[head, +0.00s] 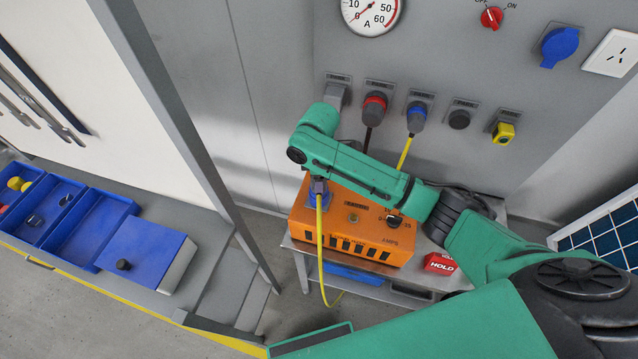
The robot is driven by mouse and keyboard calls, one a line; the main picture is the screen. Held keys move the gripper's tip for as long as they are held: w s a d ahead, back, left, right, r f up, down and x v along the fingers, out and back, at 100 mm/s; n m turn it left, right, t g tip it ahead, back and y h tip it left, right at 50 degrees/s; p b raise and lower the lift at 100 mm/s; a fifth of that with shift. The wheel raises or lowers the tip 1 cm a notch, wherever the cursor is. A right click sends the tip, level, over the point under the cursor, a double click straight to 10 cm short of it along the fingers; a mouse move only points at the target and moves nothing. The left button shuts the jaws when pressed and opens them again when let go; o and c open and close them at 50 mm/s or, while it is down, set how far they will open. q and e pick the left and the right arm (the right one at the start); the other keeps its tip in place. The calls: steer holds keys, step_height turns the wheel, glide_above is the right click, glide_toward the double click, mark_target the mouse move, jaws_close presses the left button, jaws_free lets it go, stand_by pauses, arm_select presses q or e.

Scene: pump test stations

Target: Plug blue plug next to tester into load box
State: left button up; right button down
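The orange load box (388,250), marked AMPS, sits on a small grey bench. A blue plug (319,188) with a yellow cable stands at the box's upper left end; the arm above it partly crowds the view, and I cannot tell how deep it sits. Another blue plug (416,118) with a yellow cable is at the wall panel. My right arm reaches in from the right across the box, its wrist above the box's left end. The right gripper's fingers are hidden. My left gripper does not show.
The panel row also holds a grey connector (336,97), a red-ringed plug (374,108), a black cap (459,119) and a yellow connector (503,132). A red HOLD block (440,263) lies right of the box. Blue bins (105,228) stand left, beyond a grey post.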

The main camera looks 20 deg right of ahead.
steer(key=shift+c, duration=1.2)
jaws_free()
steer(key=shift+o, duration=0.3)
steer(key=shift+s, duration=0.15)
steer(key=shift+s+r, duration=0.1)
steer(key=shift+r, duration=0.05)
steer(key=shift+w, duration=0.2)
